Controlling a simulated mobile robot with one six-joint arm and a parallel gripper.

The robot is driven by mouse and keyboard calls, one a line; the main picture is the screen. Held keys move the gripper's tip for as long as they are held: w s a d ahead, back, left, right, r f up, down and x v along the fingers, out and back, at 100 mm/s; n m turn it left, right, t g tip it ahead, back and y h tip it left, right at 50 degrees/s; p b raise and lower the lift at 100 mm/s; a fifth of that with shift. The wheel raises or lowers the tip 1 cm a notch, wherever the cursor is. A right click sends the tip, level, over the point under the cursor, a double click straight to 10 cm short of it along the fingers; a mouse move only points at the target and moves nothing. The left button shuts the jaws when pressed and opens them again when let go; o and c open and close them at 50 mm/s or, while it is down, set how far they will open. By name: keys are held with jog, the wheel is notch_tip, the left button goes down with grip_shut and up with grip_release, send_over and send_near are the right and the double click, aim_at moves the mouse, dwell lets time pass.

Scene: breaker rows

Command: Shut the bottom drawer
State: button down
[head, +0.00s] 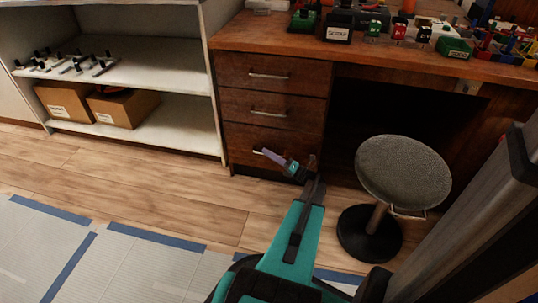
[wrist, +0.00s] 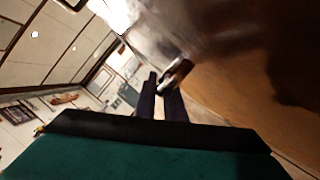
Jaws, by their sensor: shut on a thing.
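The bottom drawer (head: 292,142) is the lowest of a stack of brown wooden drawers under the workbench. Its front looks about level with the drawers above; any small gap is hard to tell. My gripper (head: 261,152) is at its handle, left of the drawer's middle. In the wrist view my two dark fingers (wrist: 162,92) are shut on the metal drawer handle (wrist: 176,74). My arm and gripper hide part of the drawer's lower front.
The middle drawer (head: 255,113) and top drawer (head: 240,72) look shut. A round grey stool (head: 404,172) stands right of my arm. A white shelf (head: 150,75) with cardboard boxes (head: 124,107) is at left. Wooden floor in front of the shelf is clear.

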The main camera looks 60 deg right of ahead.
jog(key=c, duration=2.1)
grip_release()
jog(key=shift+d, duration=0.35)
jog(key=p+v, duration=0.1)
jog(key=v, duration=0.3)
jog(key=p+v, duration=0.2)
jog(key=v, duration=0.3)
jog(key=p+v, duration=0.1)
jog(key=v, duration=0.4)
jog(key=shift+a+p, duration=0.25)
jog(key=shift+p, duration=0.05)
jog(key=shift+w, duration=0.1)
